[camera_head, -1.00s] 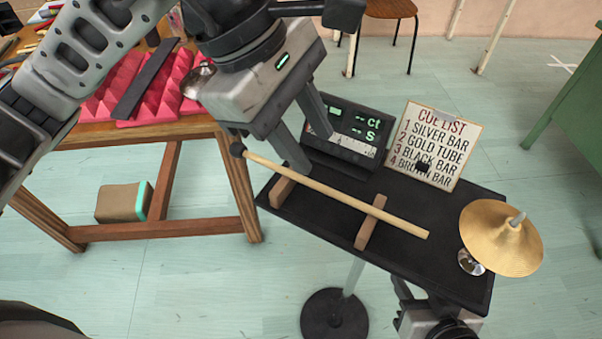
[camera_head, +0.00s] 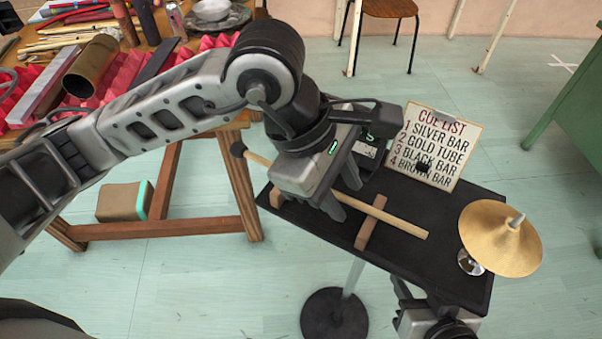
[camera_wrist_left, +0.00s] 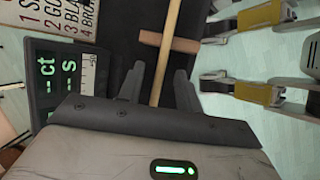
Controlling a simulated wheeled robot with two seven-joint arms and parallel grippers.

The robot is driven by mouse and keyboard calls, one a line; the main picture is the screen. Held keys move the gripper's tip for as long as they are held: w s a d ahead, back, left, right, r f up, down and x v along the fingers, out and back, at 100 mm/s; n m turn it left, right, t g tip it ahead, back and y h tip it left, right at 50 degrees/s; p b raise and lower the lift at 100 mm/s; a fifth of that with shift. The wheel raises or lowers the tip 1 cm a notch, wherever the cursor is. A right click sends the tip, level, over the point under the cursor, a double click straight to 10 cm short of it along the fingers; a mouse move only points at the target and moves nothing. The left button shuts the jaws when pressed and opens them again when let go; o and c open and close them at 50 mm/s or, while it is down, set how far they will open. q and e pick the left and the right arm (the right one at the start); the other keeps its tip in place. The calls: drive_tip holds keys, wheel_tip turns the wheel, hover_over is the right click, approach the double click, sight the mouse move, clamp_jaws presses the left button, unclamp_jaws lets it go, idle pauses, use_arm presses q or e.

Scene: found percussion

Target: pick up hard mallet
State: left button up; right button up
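The hard mallet, a pale wooden stick (camera_head: 405,222) with a dark round head (camera_head: 238,149), rests across two wooden supports on a black stand tray (camera_head: 455,270). My left gripper (camera_head: 348,200) is over the middle of the stick and hides part of it. In the left wrist view the gripper (camera_wrist_left: 159,82) is open, with the mallet stick (camera_wrist_left: 167,55) running between its two fingers; contact is not visible. My right gripper (camera_head: 425,318) is partly in view below the tray's front edge, and its fingers are not clear.
A cue list card (camera_head: 438,148) stands at the tray's back, beside a dark display (camera_wrist_left: 65,78) partly hidden by my left arm. A brass cymbal (camera_head: 495,240) is at the tray's right end. A wooden table (camera_head: 165,232) with several percussion items is at left.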

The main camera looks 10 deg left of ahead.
use_arm(q)
clamp_jaws()
drive_tip(key=shift+r, duration=0.15)
